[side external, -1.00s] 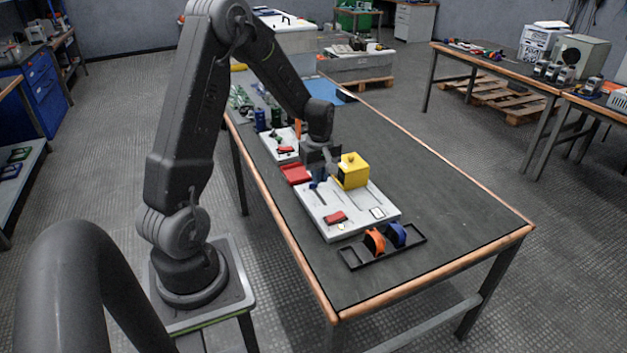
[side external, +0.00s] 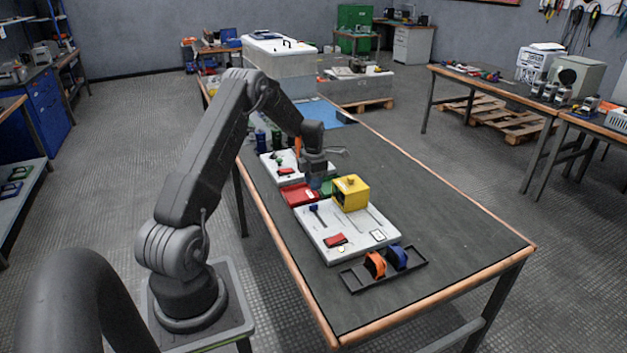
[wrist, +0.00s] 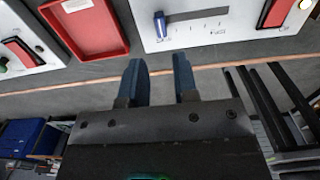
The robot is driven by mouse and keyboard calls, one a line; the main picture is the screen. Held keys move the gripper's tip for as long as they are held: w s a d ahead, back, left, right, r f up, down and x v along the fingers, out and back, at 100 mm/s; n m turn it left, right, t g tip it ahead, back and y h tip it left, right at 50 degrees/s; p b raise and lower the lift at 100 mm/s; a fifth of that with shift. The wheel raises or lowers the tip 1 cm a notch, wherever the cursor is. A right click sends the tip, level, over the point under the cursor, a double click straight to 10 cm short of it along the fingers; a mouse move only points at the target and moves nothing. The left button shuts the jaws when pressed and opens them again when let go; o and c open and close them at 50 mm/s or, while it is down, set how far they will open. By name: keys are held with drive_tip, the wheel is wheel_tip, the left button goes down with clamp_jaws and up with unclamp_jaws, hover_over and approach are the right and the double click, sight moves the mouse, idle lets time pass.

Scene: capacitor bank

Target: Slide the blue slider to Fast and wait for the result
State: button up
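The white panel (side external: 309,228) lies on the dark table. Its blue slider (side external: 314,209) stands at the end of its slot nearest my gripper in the side view. In the wrist view the blue slider (wrist: 160,24) is at the left end of the scale, with tick marks and small lettering to its right that I cannot read clearly. My gripper (side external: 315,184) is above the table by the panel's far edge, apart from the slider. In the wrist view my gripper (wrist: 161,80) has its two blue fingers spread with nothing between them.
A red tray (side external: 299,194) lies beyond the panel. A black holder (side external: 352,281) with orange and blue rolls is in front. The table's right side is clear.

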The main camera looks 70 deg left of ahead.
sight(313, 204)
drive_tip(key=shift+f, duration=4.15)
clamp_jaws()
drive_tip(key=shift+d, duration=0.1)
drive_tip(key=shift+d, duration=4.35)
drive_tip(key=shift+o, duration=0.2)
unclamp_jaws()
